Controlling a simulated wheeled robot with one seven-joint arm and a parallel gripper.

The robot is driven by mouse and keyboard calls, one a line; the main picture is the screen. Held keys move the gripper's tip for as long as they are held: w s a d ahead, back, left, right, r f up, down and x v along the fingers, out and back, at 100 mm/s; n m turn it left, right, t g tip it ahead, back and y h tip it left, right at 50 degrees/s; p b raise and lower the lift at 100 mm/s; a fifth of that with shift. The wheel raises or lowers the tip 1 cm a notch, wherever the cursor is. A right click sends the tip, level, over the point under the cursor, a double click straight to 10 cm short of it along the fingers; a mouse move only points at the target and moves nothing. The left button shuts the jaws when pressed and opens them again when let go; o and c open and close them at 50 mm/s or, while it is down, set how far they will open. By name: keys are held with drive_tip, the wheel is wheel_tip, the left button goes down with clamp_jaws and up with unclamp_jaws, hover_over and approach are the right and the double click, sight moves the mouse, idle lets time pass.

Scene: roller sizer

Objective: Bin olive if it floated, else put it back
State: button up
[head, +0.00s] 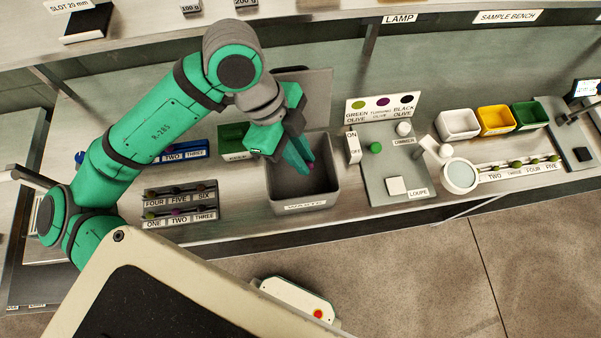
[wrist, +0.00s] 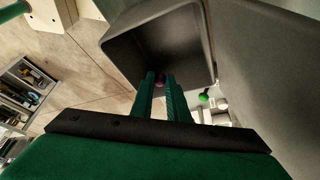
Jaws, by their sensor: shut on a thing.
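My gripper (head: 307,166) is over the open mouth of a grey bin (head: 305,202) and is shut on a purple olive (head: 311,164). The olive also shows between my fingertips in the wrist view (wrist: 159,80), with the bin's inside (wrist: 150,40) beyond it. The bin's lid (head: 305,95) stands raised behind it. The label on the bin's front is too blurred to read. A green tray marked KEEP (head: 236,138) stands left of the bin. A rack marked ONE to SIX (head: 180,204) holds small olives further left.
A lamp and loupe station (head: 397,165) stands right of the bin. White, yellow (head: 495,121) and green trays stand at the right, behind another olive rack (head: 520,168). A blue rack (head: 185,152) is at the left. A shelf overhangs the back.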

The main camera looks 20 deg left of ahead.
drive_tip(key=shift+f, duration=0.1)
drive_tip(key=o, duration=0.7)
drive_tip(key=shift+o, duration=0.2)
drive_tip(key=shift+a, duration=0.1)
drive_tip(key=v, duration=1)
drive_tip(key=shift+r, duration=0.4)
drive_tip(key=shift+w, duration=0.15)
